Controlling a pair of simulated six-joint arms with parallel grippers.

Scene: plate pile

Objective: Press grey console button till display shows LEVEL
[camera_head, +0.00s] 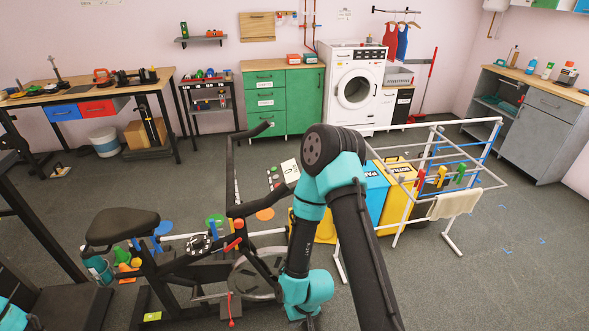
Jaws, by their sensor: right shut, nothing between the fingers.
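The exercise bike's console (290,170) appears as a small pale panel near the handlebars, left of my right arm's elbow. Small coloured spots, green and red, show beside it. I cannot make out a grey button or read any display text at this size. My right arm rises in front of the bike and folds back down, with its teal wrist low in the picture. My right gripper (307,318) shows only in part at the bottom edge, shut and empty, well below the console and apart from it. My left gripper is not in view.
The bike's black saddle (122,226) and frame fill the lower left. A white drying rack (437,124) with a cream towel (455,203) stands to the right. Yellow and blue bins (375,190) stand behind my right arm. The grey floor (500,275) at the lower right is mostly clear.

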